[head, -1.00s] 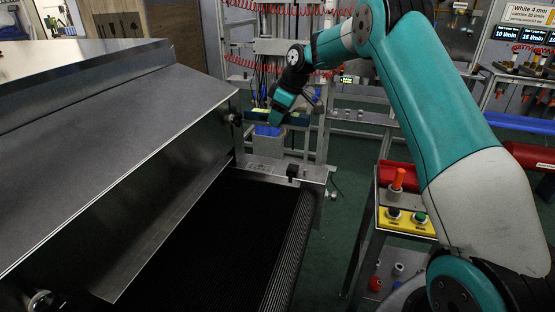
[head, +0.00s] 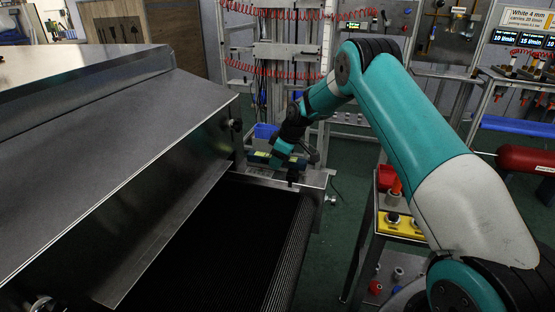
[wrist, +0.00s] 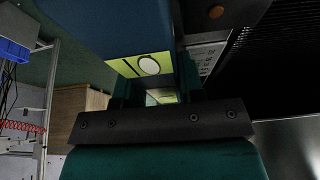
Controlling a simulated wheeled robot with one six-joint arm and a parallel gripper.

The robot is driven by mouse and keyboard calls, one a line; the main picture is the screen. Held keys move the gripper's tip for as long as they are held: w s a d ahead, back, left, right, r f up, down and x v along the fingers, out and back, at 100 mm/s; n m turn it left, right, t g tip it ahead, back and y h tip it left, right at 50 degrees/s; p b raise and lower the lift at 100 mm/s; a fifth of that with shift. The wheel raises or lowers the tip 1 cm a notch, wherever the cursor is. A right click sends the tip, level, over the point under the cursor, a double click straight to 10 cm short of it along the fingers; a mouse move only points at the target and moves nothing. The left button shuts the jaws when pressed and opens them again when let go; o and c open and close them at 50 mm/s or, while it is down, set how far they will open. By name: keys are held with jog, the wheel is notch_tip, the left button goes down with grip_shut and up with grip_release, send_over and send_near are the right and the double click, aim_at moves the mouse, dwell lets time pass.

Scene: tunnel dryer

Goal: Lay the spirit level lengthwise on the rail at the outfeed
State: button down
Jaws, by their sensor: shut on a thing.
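The spirit level (head: 259,157) is a dark blue bar with a yellow-green vial window. It shows large in the wrist view (wrist: 110,25), running up out of the picture. My gripper (head: 281,160) is shut on it; in the wrist view the dark jaws (wrist: 158,95) stand on both sides of it. The metal rail (head: 314,178) crosses the far end of the dark conveyor belt (head: 225,220), the outfeed. The level is low, at or just above this rail; I cannot tell whether they touch. My gripper hides part of the rail and level.
The big metal dryer hood (head: 110,160) rises close on the left of the belt. A blue bin (head: 265,131) stands behind the rail. Green floor is free between stand and belt.

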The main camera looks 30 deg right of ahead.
jog(key=c, duration=0.7)
grip_release()
jog(key=shift+c, duration=0.2)
